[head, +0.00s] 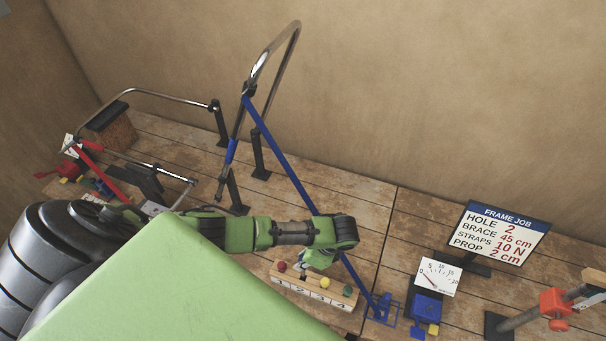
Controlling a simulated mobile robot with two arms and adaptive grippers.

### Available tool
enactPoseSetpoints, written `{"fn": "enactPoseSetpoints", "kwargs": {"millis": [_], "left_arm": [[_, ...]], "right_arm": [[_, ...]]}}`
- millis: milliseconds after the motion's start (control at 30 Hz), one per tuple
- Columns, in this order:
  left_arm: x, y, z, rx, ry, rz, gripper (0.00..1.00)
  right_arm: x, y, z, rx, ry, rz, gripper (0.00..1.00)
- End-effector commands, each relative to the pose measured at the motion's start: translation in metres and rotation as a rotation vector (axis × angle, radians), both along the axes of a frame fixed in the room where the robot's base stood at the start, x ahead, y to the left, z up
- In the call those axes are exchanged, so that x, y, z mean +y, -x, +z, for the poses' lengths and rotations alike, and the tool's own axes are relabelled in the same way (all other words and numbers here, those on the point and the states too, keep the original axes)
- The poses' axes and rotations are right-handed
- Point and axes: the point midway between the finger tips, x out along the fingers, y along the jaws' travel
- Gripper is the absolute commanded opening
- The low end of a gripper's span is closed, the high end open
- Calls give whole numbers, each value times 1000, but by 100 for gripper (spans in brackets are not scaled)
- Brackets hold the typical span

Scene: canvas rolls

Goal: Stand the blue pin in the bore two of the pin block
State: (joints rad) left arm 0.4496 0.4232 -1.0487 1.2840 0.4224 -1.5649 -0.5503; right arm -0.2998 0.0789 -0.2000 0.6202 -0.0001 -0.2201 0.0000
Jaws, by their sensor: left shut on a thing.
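The pin block (343,303) is a wooden block on the bench, below my left gripper, with numbers on its front face. A red-topped pin (282,267) stands at its left end, with a yellow-topped pin (325,283) and a green-topped pin (347,291) towards the right. My left gripper (302,267) points down over the block, between the red and yellow tops, around bore two. It is shut on what I take to be the blue pin, which the fingers and wrist hide. I cannot tell whether the pin is in the bore. My right gripper is out of view.
A long blue brace (290,165) slants down past my left wrist to the bench. A metal tube frame (275,55) stands behind. A job sign (500,236), a dial card (438,277) and a blue box (427,306) are at the right. Bare bench lies behind the block.

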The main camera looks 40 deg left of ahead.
Motion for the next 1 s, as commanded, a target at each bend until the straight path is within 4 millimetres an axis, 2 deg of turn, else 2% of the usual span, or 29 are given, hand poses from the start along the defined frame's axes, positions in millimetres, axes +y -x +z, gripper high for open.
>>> {"fn": "enactPoseSetpoints", "kwargs": {"millis": [1000], "left_arm": [[0, 0, -25, 0, -1, 0, 0]], "right_arm": [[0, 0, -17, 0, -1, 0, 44]]}}
